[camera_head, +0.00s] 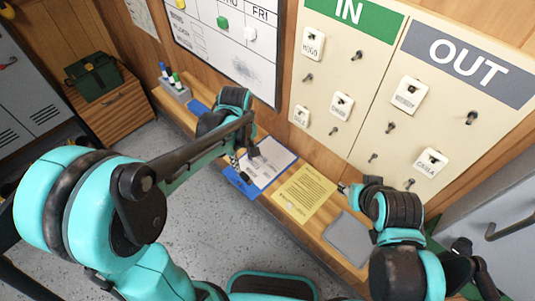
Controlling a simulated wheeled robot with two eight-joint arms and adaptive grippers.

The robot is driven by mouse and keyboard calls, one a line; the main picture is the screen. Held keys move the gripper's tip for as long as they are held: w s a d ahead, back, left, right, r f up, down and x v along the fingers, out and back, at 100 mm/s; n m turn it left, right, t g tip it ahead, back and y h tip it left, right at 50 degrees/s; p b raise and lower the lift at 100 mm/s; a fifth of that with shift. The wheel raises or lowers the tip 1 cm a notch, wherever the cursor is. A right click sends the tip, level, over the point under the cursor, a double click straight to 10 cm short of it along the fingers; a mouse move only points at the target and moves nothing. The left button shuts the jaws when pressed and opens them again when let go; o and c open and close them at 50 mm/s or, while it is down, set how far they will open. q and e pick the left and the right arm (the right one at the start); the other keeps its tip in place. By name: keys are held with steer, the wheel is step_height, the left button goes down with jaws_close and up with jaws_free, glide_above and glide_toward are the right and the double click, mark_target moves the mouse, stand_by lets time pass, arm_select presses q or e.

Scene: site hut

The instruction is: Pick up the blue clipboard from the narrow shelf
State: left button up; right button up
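The blue clipboard (240,184) lies on the narrow wooden shelf (317,237) along the wall, with a white printed sheet on it. Its blue board shows at the front left corner and along the far edge. My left gripper (244,157) is over the clipboard's left end, its two dark fingertips apart with nothing seen between them. The arm hides part of that end, and I cannot tell whether the tips touch the board. My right gripper (343,188) is at the right end of a yellow sheet, away from the clipboard; its fingers are mostly hidden.
The yellow sheet (305,194) and a grey flat item (348,238) lie right of the clipboard. A marker holder (175,91) stands at the shelf's left end. A whiteboard (225,45) and an IN/OUT key board (385,90) hang above. Open floor lies in front.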

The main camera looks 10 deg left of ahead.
mark_target(243, 174)
arm_select(q)
steer(key=f+b, duration=0.1)
steer(key=f, duration=0.1)
steer(key=f+b, duration=0.1)
steer(key=f, duration=0.2)
steer(key=f+b, duration=0.1)
steer(key=f, duration=0.1)
steer(key=shift+s+a+f, duration=0.2)
steer(key=shift+a+f, duration=0.15)
jaws_close()
